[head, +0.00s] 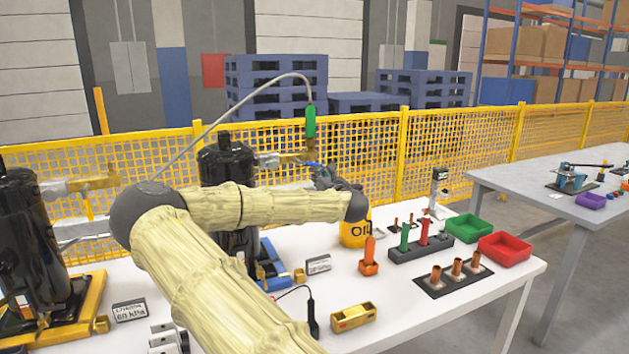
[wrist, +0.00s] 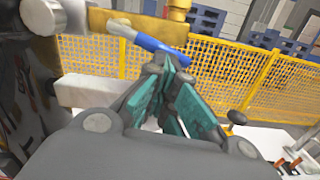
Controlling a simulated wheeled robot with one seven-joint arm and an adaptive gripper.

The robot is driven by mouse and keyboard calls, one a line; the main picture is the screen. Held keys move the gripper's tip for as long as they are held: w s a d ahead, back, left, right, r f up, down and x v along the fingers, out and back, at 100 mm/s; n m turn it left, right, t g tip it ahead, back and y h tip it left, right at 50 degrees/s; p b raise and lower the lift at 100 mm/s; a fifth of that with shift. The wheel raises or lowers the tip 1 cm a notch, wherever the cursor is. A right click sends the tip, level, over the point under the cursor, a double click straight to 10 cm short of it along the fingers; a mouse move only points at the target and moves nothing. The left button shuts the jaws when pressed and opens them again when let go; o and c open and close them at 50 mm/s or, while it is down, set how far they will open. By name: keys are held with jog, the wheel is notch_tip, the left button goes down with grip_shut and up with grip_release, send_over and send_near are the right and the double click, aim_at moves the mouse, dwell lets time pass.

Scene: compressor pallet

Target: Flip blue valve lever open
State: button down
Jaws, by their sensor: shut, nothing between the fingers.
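The blue valve lever (wrist: 158,44) sticks out from the brass valve (wrist: 172,14) in the wrist view, sloping down to the right. In the head view the lever (head: 313,165) is a small blue piece below the brass valve (head: 297,158), beside the black compressor (head: 222,166). My gripper (wrist: 170,66) is shut and empty. Its teal finger pads meet at the tips just below the lever's outer part; I cannot tell whether they touch it. In the head view my gripper (head: 322,174) is small and partly hidden by my wrist.
A green fitting (head: 310,122) on a grey hose stands above the valve. A yellow mesh fence (head: 360,150) runs behind. A yellow oil can (head: 354,234), an orange-red bottle (head: 369,257) and green (head: 467,228) and red (head: 505,249) bins stand on the white table.

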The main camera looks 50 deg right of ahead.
jog(key=shift+w+d+r+n+b, duration=0.15)
jog(key=shift+r+n+b, duration=0.45)
jog(key=shift+n, duration=0.5)
dwell(0.4)
jog(key=shift+f, duration=0.1)
jog(key=s+a+f+b, duration=0.1)
jog(key=s+a+f, duration=0.1)
jog(key=s, duration=0.3)
jog(key=s+a+f+b, duration=0.2)
jog(key=s+a, duration=0.1)
jog(key=s, duration=0.2)
jog(key=shift+f, duration=0.25)
dwell(0.3)
dwell(0.4)
